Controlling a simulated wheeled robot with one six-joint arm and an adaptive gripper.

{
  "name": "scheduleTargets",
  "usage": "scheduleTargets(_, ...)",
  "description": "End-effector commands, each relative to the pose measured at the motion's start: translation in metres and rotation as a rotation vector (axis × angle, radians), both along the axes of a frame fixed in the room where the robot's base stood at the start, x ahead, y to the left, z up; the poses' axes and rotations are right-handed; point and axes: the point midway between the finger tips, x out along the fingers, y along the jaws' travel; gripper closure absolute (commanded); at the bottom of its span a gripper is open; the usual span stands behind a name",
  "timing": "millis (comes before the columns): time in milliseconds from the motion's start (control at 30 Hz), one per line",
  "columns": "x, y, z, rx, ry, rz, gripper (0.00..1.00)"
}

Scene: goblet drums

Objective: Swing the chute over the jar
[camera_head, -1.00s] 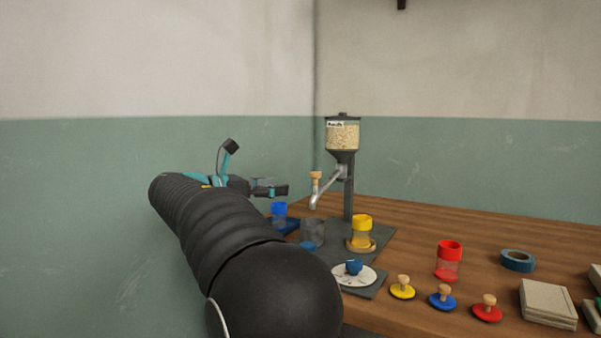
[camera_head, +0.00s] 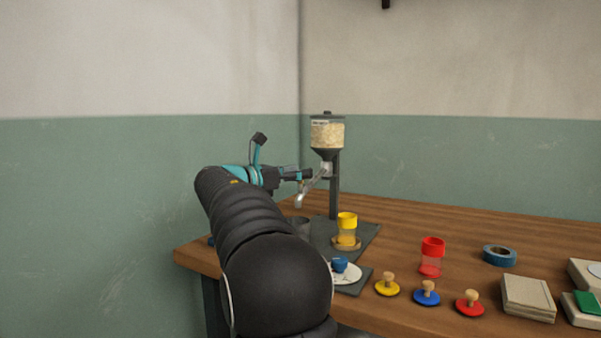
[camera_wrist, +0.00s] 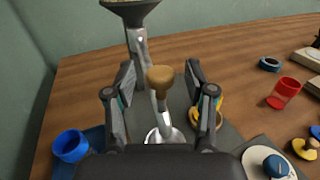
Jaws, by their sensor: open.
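The metal chute (camera_head: 305,192) slopes down to the left from the hopper (camera_head: 327,133). The chute's wooden knob (camera_wrist: 160,77) appears between my open fingers in the wrist view, with a gap on each side. My gripper (camera_head: 306,175) is at the chute in the head view and hides the knob there.
A blue jar (camera_wrist: 70,146) is on the left in the wrist view. A red jar (camera_head: 432,257), blue tape roll (camera_head: 500,255), knobbed lids (camera_head: 427,292) and stacked tiles (camera_head: 528,298) are on the right. A white plate (camera_head: 347,274) holds a blue item. The wall is close on the left.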

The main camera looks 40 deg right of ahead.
Motion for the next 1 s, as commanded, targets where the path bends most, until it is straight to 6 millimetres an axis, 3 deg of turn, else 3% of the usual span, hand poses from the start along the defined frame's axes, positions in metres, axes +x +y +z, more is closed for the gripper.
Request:
scheduleTargets(200, -0.0003, -0.0138, 0.0006, 0.0, -0.001, 0.0, 0.45)
scheduleTargets(467, -0.0002, -0.0147, 0.0004, 0.0, -0.001, 0.0, 0.45)
scheduleTargets(567, -0.0002, -0.0147, 0.0003, 0.0, -0.001, 0.0, 0.65)
scheduleTargets(700, -0.0002, -0.0146, 0.0003, 0.0, -0.001, 0.0, 1.0)
scheduleTargets(1000, -0.001, -0.0142, 0.0, 0.0, -0.001, 0.007, 1.0)
